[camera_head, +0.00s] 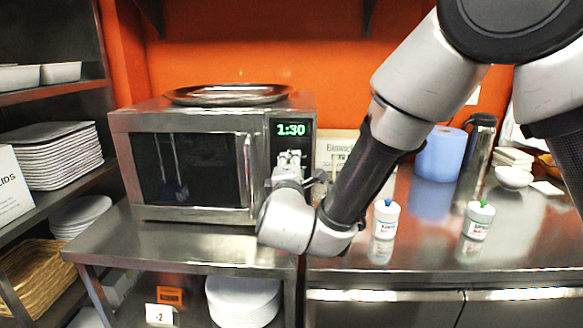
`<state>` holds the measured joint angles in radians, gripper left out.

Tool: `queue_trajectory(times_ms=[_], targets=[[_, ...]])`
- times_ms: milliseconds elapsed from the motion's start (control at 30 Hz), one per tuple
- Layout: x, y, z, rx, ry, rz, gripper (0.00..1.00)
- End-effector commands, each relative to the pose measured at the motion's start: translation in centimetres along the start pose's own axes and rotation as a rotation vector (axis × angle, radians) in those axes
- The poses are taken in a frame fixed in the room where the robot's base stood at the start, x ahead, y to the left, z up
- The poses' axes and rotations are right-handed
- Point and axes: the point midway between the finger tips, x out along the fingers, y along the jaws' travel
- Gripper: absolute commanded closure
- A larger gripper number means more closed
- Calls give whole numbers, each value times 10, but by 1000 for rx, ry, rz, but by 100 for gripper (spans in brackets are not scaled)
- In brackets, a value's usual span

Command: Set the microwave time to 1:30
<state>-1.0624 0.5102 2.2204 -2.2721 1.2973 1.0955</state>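The microwave (215,116) stands on a steel stand left of the counter, its door closed. Its green display (291,129) at the upper right reads 1:30. My arm reaches in from the upper right, and my gripper (290,166) is in front of the control panel, just below the display. My gripper and wrist hide most of the panel's buttons. The fingers are small and blurred, so I cannot tell whether they are open, shut or touching the panel.
A round metal tray (228,94) lies on top of the microwave. Two small white jars (386,219) (478,221) stand on the counter (420,262) at right, with a blue roll (441,154) and a steel flask (476,150) behind. Shelves with stacked plates (52,153) are at left.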

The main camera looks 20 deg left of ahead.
Motion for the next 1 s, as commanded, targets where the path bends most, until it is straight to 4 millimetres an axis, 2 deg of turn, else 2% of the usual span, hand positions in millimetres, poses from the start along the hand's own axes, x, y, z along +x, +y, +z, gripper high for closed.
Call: queue_trajectory(times_ms=[333, 867, 900, 1000], targets=[[0, -2, 0, 139, -1, -2, 90], [0, -2, 0, 164, -1, -3, 90], [0, -2, 0, 164, -1, -3, 64], [0, -2, 0, 164, -1, -3, 46]])
